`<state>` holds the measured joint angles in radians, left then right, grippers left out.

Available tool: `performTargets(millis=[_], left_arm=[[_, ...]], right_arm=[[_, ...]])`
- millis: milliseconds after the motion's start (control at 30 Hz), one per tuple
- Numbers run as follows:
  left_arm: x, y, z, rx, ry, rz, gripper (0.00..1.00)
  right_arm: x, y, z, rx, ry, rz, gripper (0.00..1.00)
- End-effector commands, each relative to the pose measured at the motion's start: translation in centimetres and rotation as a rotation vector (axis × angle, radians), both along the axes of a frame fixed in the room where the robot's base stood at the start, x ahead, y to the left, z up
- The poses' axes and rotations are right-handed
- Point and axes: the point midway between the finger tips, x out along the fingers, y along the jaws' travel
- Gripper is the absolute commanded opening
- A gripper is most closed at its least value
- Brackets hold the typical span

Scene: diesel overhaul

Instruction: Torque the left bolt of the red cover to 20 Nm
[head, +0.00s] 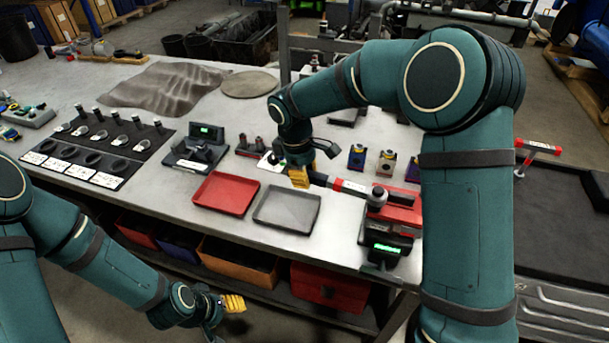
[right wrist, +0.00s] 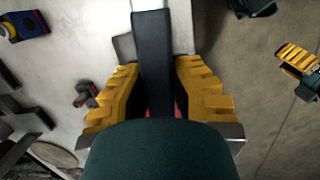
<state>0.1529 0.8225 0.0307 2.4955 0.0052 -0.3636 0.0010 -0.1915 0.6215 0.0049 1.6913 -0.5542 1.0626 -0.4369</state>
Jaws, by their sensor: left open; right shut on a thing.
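My right gripper (head: 302,178) is shut on the black handle of the torque wrench (head: 350,187); the handle (right wrist: 152,60) also shows between the yellow fingers in the right wrist view. The wrench reaches right, its round head over the left part of the red cover (head: 404,213). The left bolt is hidden under or behind the head, so I cannot tell whether the socket sits on it. The cover is on a dark fixture with a lit green display (head: 386,248); its text is too small to read. My left gripper (head: 232,304) is open and empty, low before the table.
A red tray (head: 226,194) and a grey tray (head: 287,208) lie left of the wrench. A black rack (head: 98,150) with several parts is further left. Small coloured boxes (head: 357,157) stand behind the wrench. My right arm hides the table's right end.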

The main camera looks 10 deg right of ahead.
Motion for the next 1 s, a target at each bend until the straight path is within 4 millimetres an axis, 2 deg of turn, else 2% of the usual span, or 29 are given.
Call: performTargets(millis=[1000], left_arm=[[0.0, 0.0, 0.6, 0.0, 0.0, 0.0, 0.57]], right_arm=[[1.3, -1.1, 0.1, -0.001, -0.003, -0.09, 0.0]])
